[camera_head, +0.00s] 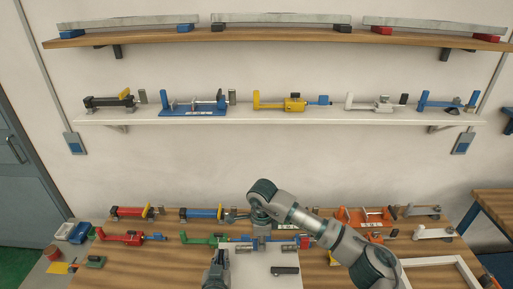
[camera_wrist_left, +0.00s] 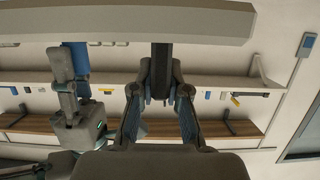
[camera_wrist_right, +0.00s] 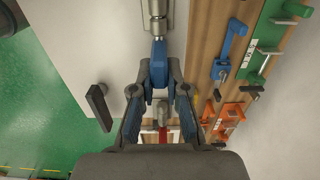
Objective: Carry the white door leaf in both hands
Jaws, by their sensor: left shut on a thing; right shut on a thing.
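The white door leaf (camera_head: 252,270) is held at the lower middle of the head view, with a dark handle (camera_head: 285,270) on its face. In the left wrist view the leaf shows edge-on as a pale bar (camera_wrist_left: 110,28). My left gripper (camera_head: 217,272) is shut on a dark bar (camera_wrist_left: 161,68) that meets the leaf. My right gripper (camera_head: 262,228) is shut on a blue fitting (camera_wrist_right: 159,65) at the leaf's edge, beside a metal cylinder (camera_wrist_right: 157,14). The leaf fills the upper left of the right wrist view (camera_wrist_right: 85,45). The exact contacts are partly hidden.
A wooden bench (camera_head: 170,268) bears red, blue, green and orange clamps behind the leaf. A white frame (camera_head: 440,262) lies at the right. A white shelf (camera_head: 240,118) and wooden shelf (camera_head: 200,35) hang above. Green floor (camera_wrist_right: 50,130) is left in the right wrist view.

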